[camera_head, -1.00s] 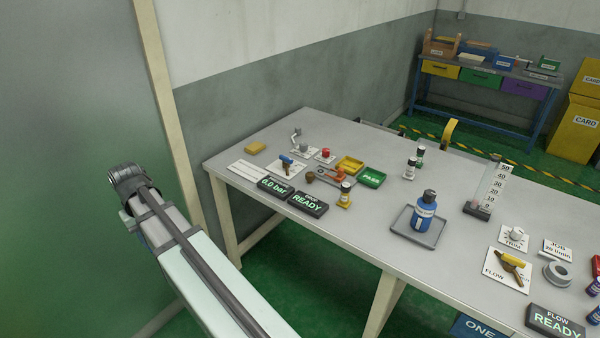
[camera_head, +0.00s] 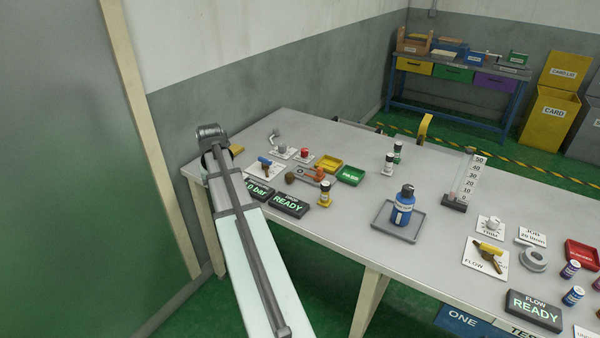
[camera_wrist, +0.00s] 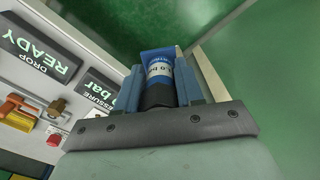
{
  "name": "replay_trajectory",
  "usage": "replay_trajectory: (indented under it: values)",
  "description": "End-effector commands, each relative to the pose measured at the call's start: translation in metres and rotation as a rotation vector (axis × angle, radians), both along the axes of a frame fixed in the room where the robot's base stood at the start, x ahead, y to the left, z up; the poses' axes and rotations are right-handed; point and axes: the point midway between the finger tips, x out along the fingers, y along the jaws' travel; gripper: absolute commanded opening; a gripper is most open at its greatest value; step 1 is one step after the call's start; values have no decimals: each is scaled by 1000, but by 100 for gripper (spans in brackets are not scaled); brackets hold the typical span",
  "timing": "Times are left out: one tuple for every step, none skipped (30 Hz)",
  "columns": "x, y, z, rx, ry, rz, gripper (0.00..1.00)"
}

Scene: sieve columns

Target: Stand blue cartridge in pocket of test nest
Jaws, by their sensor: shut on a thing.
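In the wrist view, my gripper (camera_wrist: 160,88) is shut on a blue cartridge (camera_wrist: 160,70) with a pale label and a dark end. The cartridge sits between the two blue-grey fingers. In the head view, my arm's end is by the table's left corner; the fingers and held cartridge are hidden there. An orange-and-grey fixture (camera_head: 310,174), which may be the test nest, stands behind the READY display; its pocket cannot be made out. In the wrist view an orange part (camera_wrist: 22,106) lies left of my gripper, apart from it.
The DROP READY display (camera_head: 289,205) and pressure display (camera_head: 258,190) stand along the table's front edge. A yellow-and-black cartridge (camera_head: 325,194) stands beside them. Yellow (camera_head: 329,163) and green (camera_head: 351,176) trays lie behind. A blue bottle (camera_head: 402,208) stands on a grey tray (camera_head: 381,229).

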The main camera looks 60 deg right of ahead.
Motion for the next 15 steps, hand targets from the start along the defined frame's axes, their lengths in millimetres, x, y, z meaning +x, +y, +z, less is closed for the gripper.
replay_trajectory:
  values:
    - [-4, -19, 2, 0, -1, -27, 1]
    - [-7, -28, 2, 0, -1, -40, 1]
    - [-11, -41, 3, -1, -1, -60, 1]
    - [-14, -50, 4, -1, -1, -73, 1]
    - [-17, -60, 5, -1, -2, -88, 1]
    - [-22, -73, 6, -1, -2, -106, 1]
    - [-25, -83, 6, -2, -3, -120, 1]
    - [-29, -92, 7, -2, -3, -134, 1]
    - [-34, -105, 8, -2, -2, -153, 1]
    - [-38, -115, 9, -2, -2, -166, 1]
    - [-42, -125, 10, -3, -3, -181, 1]
    - [-47, -138, 11, -2, -3, -199, 1]
    - [-51, -149, 12, -2, -3, -211, 1]
    - [-55, -158, 13, -2, -3, -221, 1]
    - [-61, -173, 14, -3, -3, -230, 1]
